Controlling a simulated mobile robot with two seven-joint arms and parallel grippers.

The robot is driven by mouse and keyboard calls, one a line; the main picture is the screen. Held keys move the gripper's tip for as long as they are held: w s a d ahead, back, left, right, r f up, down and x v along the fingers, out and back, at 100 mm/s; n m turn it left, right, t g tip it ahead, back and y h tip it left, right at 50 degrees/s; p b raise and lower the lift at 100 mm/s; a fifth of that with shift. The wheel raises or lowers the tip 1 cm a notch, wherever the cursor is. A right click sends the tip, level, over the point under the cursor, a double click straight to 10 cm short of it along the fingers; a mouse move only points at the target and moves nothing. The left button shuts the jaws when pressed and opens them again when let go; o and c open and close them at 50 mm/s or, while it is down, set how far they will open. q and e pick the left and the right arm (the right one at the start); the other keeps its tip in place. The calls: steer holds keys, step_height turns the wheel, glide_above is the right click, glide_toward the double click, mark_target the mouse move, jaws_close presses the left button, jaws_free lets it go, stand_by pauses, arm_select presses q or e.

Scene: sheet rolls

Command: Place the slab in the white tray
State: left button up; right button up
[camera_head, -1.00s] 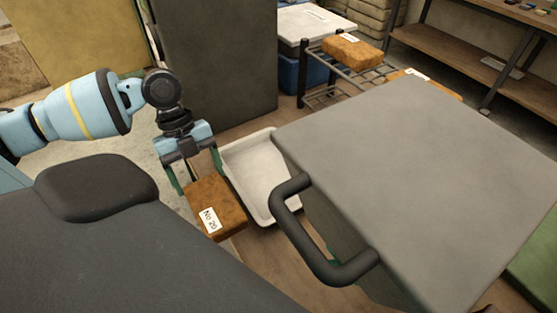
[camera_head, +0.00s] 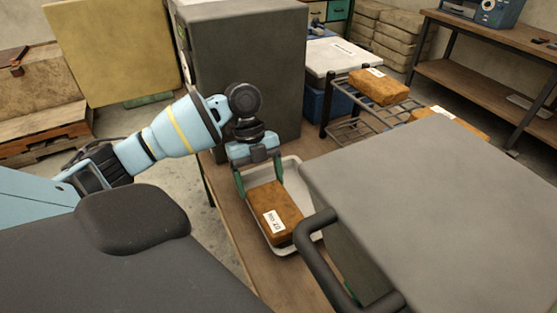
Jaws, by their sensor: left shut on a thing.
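The slab (camera_head: 272,208) is an orange-brown block with a white label reading "No 20". My left gripper (camera_head: 260,180) is shut on it, with a green finger on either side. The slab is over the white tray (camera_head: 300,180), covering its left and middle part. I cannot tell whether the slab touches the tray's floor. The tray stands on a wooden surface, its right part partly hidden by a grey cabinet. My right gripper is not in view.
The grey-topped cabinet (camera_head: 430,210) with a black handle (camera_head: 325,260) stands close on the tray's right. A dark grey cabinet (camera_head: 250,70) stands behind the tray. A rack (camera_head: 350,125) at the back holds another brown slab (camera_head: 378,86).

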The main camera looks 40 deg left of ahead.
arm_select(q)
steer(key=shift+w+d+f, duration=0.1)
steer(key=shift+w+d, duration=0.15)
steer(key=shift+w, duration=0.6)
steer(key=shift+w+d, duration=0.2)
steer(key=shift+w, duration=0.65)
steer(key=shift+w+d+f, duration=0.1)
steer(key=shift+w+d, duration=0.15)
steer(key=shift+w, duration=0.6)
step_height(320, 180, down, 4)
steer(key=shift+s+r, duration=0.1)
steer(key=shift+r, duration=0.15)
steer(key=o, duration=1.3)
steer(key=shift+v, duration=3.75)
